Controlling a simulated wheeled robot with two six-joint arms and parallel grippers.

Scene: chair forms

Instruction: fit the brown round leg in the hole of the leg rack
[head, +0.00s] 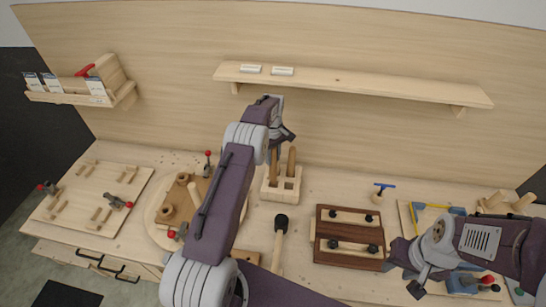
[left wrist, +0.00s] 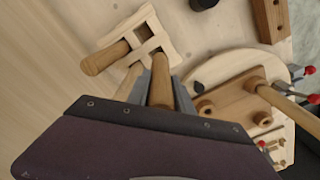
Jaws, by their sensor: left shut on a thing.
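The leg rack (head: 283,194) is a pale wooden block with square openings, standing mid-bench; it also shows in the left wrist view (left wrist: 166,36). My left gripper (head: 283,139) is above its back left part, shut on a brown round leg (left wrist: 160,85). In the head view the held leg (head: 273,158) points down at the rack. I cannot tell whether its lower end is inside a hole. My right gripper (head: 415,280) is away at the lower right.
A round board with a brown drilled piece (head: 179,198) lies left of the rack, partly behind my left arm. A mallet (head: 280,235) lies in front of the rack. A dark wooden box (head: 349,240) is to the right. A shelf (head: 350,84) hangs on the back wall.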

